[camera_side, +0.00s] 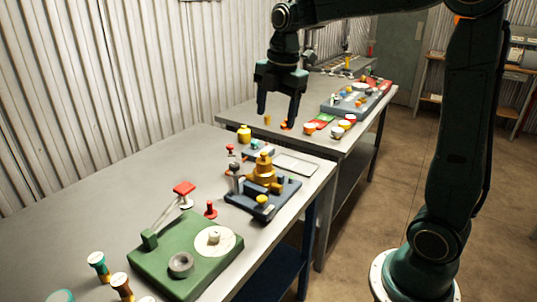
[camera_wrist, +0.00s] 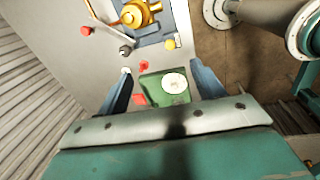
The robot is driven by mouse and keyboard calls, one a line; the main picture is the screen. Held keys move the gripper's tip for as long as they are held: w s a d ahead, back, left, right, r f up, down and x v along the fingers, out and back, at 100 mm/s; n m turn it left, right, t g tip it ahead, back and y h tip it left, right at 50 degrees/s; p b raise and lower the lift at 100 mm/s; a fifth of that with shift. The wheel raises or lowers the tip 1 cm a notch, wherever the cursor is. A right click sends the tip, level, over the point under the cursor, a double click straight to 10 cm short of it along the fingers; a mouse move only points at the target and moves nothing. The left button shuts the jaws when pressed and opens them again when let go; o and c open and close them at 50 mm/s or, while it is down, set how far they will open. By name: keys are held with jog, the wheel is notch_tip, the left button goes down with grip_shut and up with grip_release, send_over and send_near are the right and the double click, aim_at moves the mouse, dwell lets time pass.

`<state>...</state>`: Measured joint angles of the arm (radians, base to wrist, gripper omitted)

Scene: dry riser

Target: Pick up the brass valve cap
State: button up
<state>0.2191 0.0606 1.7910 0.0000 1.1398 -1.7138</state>
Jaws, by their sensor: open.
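A brass valve body (camera_side: 264,174) with a stepped, rounded brass top stands upright on a dark blue base plate (camera_side: 246,205) on the near bench. In the wrist view the brass valve (camera_wrist: 138,14) is at the top edge, partly cut off. A smaller yellow-brass round piece (camera_side: 262,200) sits at the front of the plate; a yellow round piece (camera_wrist: 170,45) also shows in the wrist view. I cannot tell for certain which piece is the cap. My gripper (camera_side: 278,116) is open and empty, pointing down, above and beyond the valve in the side view.
A green plate (camera_side: 170,258) with a white disc and a lever is on the near bench, with red knobs around. A yellow jar-like piece (camera_side: 244,134) and a pale tray (camera_side: 296,164) lie behind the valve. The far bench (camera_side: 240,113) holds several coloured parts.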

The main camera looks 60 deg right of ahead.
aim_at(264, 153)
jog(key=w+d+f+n+g, duration=0.1)
jog(key=w+d+f+n, duration=0.4)
jog(key=w+d+n, duration=0.1)
jog(key=shift+w+d+f+n+g, duration=0.25)
jog(key=shift+w+f+n+g, duration=0.15)
jog(key=shift+w+n, duration=0.45)
jog(key=shift+f, duration=4.25)
jog(key=shift+f, duration=0.1)
jog(key=shift+w+f, duration=0.1)
jog(key=shift+f, duration=2.4)
jog(key=shift+c, duration=0.2)
jog(key=c, duration=1.1)
